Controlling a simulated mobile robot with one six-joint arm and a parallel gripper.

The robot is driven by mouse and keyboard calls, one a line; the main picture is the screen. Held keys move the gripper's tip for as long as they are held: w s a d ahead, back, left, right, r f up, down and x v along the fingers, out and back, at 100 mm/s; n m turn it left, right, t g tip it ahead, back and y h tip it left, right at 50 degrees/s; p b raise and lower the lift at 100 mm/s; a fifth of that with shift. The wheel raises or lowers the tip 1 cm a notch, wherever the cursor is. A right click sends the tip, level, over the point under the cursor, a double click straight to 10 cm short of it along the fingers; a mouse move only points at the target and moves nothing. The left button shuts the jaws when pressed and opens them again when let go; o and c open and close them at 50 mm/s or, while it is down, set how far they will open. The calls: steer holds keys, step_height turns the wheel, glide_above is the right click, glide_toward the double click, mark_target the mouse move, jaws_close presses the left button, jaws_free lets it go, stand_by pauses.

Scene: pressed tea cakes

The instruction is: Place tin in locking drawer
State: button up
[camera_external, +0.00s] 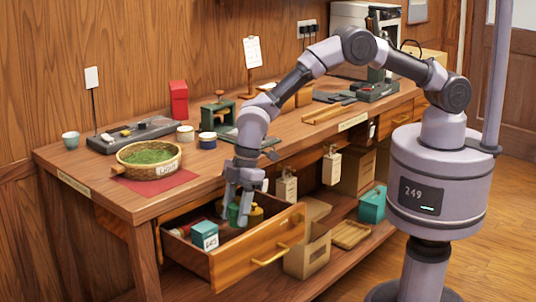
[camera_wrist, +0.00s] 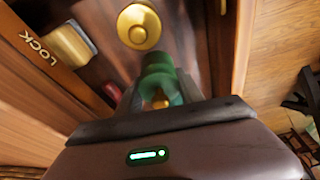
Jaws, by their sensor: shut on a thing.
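The open wooden drawer (camera_external: 262,252) sticks out below the bench, with a brass handle; a strip marked LOCK (camera_wrist: 38,48) shows on its edge in the wrist view. My gripper (camera_external: 238,198) reaches down into the drawer. It is shut on a green tin (camera_external: 233,214), which also shows between the fingers in the wrist view (camera_wrist: 158,66) with a brassy knob. The tin is inside the drawer's outline; whether it touches the floor I cannot tell. A teal labelled box (camera_external: 204,236) stands at the drawer's left. A round brass thing (camera_wrist: 138,27) lies beside the tin.
A red object (camera_wrist: 112,92) and a pale block (camera_wrist: 68,45) also lie in the drawer, leaving limited room. Above, the bench holds a basket of green leaves (camera_external: 149,160) on a red mat. An open carton (camera_external: 308,250) stands on the shelf right of the drawer.

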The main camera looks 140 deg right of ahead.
steer(key=shift+f+b, duration=0.75)
steer(key=shift+f, duration=1.35)
jaws_close()
steer(key=o, duration=1.4)
jaws_free()
